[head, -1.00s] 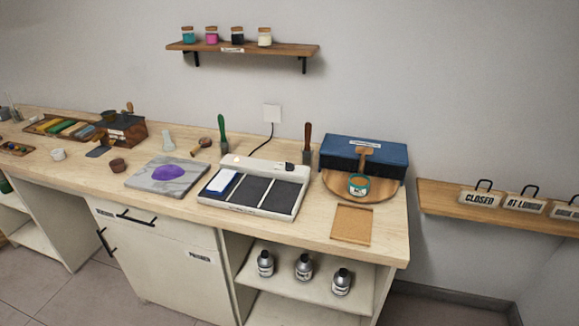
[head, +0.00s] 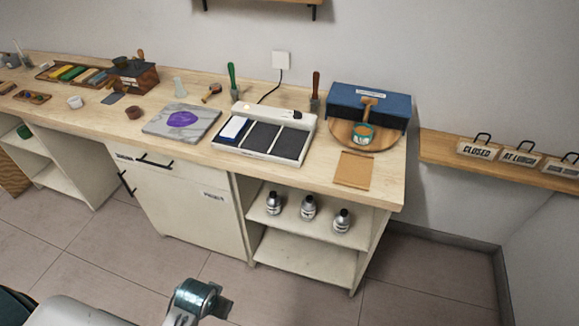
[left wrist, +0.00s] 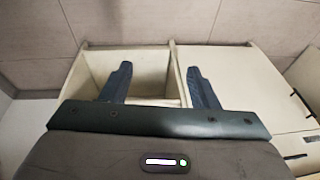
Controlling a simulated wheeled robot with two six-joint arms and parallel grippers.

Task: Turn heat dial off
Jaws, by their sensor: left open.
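A white warming unit (head: 264,134) with dark plates stands on the wooden counter in the head view. A small black dial (head: 297,114) sits at the right end of its back strip; its setting is too small to read. A small light (head: 247,106) glows at the left end of that strip. My left gripper (left wrist: 160,88) shows in the left wrist view with its two fingers wide apart and nothing between them. In the head view my left arm is at the bottom, well below and in front of the counter. My right gripper is in neither view.
A stone slab (head: 181,121) with a purple patch lies left of the unit. A green-handled tool (head: 232,76) and a brown-handled tool (head: 316,85) stand behind it. A blue box (head: 368,103) and a cork mat (head: 355,169) are to the right. The floor in front is clear.

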